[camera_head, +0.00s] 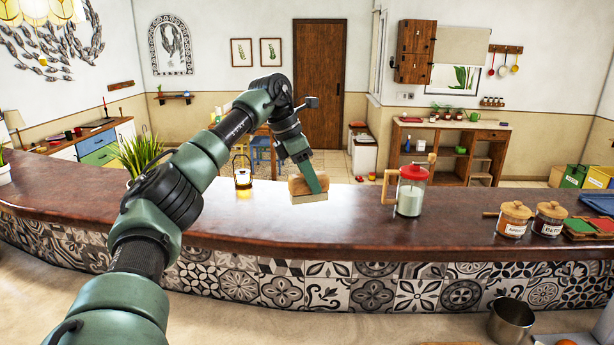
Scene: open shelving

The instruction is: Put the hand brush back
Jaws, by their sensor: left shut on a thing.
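The hand brush (309,198) has a wooden body with pale bristles on its underside. It is at the middle of the long brown counter (345,235), bristles down. My left gripper (309,184) reaches down from above and is shut on the brush. The fingers hide part of the brush body. I cannot tell whether the bristles touch the counter top or hang just above it. My right gripper is not in view.
A lit lantern (243,172) stands left of the brush. A red-lidded glass jar (410,195) with a wooden handle stands to its right. Two labelled jars (514,220) and a blue cloth (598,202) are further right. The counter between brush and red-lidded jar is clear.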

